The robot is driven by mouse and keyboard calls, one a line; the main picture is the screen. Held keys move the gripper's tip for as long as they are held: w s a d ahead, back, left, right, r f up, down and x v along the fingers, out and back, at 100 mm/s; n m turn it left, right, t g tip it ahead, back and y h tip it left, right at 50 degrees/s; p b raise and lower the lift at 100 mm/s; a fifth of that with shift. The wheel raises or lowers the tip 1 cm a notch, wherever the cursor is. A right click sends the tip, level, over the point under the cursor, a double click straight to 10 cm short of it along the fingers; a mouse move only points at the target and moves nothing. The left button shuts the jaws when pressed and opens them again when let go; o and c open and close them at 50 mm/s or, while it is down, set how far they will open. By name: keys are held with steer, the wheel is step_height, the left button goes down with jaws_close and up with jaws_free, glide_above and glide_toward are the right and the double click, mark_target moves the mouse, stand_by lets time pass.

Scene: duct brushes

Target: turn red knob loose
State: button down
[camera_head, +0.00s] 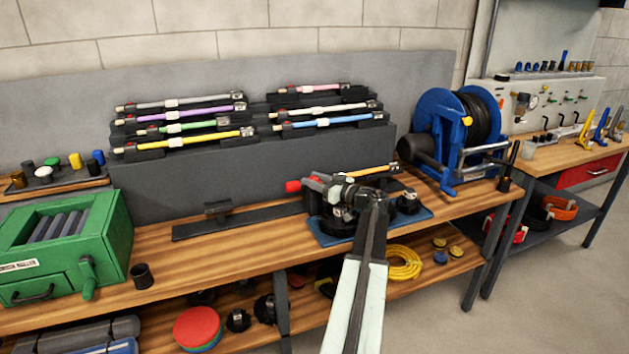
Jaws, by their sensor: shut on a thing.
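A red knob (293,186) sticks out at the left end of a dark clamp-like fixture on a blue base plate (420,216) at the middle of the bench. My arm reaches in from the bottom of the picture and bends left over this fixture. My gripper (313,184) is at the knob's right side and is shut on it. The fingertips are small and dark against the fixture, so the exact contact is hard to see. A thin orange rod (372,171) lies across the fixture's back, partly hidden by my arm.
Behind stands a grey rack (250,165) of coloured brush rods. A green drawer box (65,245) and a small black cup (141,276) are at left. A blue cable reel (438,118) stands at right. The bench front between cup and fixture is clear.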

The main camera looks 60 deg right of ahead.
steer(key=c, duration=0.9)
jaws_free()
steer(key=s, duration=0.8)
steer(key=shift+a, duration=0.45)
